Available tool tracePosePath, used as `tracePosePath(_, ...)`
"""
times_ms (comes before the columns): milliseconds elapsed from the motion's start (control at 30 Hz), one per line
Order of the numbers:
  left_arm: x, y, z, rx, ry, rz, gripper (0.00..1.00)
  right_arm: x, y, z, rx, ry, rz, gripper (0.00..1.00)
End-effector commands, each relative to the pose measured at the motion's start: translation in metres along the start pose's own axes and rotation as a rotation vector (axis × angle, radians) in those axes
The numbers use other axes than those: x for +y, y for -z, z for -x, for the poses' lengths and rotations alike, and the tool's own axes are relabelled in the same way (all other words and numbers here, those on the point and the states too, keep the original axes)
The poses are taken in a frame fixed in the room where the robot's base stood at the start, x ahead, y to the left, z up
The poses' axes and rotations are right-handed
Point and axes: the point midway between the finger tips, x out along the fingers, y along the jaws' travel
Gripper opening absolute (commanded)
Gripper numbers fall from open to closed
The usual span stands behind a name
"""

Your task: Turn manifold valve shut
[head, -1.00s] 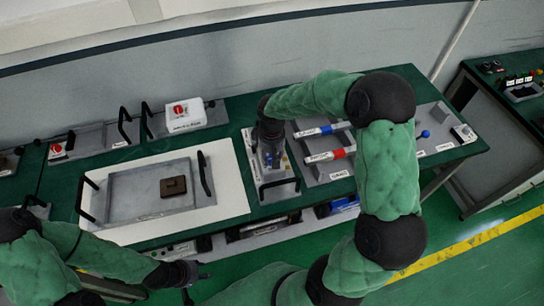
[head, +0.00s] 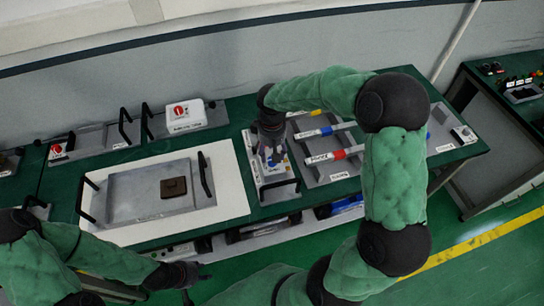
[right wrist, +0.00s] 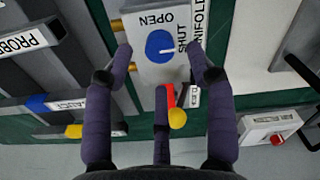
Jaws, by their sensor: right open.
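The manifold valve is a round blue knob (right wrist: 159,46) on a light panel marked OPEN, SHUT and MANIFOLD in the right wrist view. My left gripper (head: 190,273) is low at the front, too small to read.
A red bar with a yellow ball end (right wrist: 176,117) lies beside the third finger. A rack with blue and red handles (head: 341,174) stands right of the manifold unit. A grey tray (head: 130,190) with black handles lies left. A white box (head: 183,116) with a red knob stands behind.

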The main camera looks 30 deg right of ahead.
Motion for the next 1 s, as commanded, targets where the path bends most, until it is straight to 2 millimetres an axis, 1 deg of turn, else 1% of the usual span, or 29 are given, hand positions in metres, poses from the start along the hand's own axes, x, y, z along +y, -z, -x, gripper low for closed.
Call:
tracePosePath(33, 0.000, 0.000, 0.000, 0.000, 0.000, 0.000, 0.40, 0.000, 0.001, 0.012, 0.006, -0.001, -0.001, 0.56)
tracePosePath(200, 0.000, 0.000, 0.000, 0.000, 0.000, 0.000, 0.40, 0.000, 0.001, 0.045, 0.003, 0.000, 0.001, 0.56)
tracePosePath(300, 0.000, 0.000, 0.000, 0.000, 0.000, 0.000, 0.40, 0.000, 0.001, 0.060, 0.003, 0.000, 0.000, 0.56)
tracePosePath(400, 0.000, 0.000, 0.000, 0.000, 0.000, 0.000, 0.40, 0.000, 0.001, 0.071, 0.001, 0.000, 0.001, 0.56)
tracePosePath(600, 0.000, 0.000, 0.000, 0.000, 0.000, 0.000, 0.40, 0.000, 0.000, 0.080, -0.001, 0.001, 0.001, 0.56)
tracePosePath(1000, 0.000, 0.000, 0.000, 0.000, 0.000, 0.000, 0.40, 0.000, 0.000, 0.080, -0.001, 0.001, 0.001, 0.56)
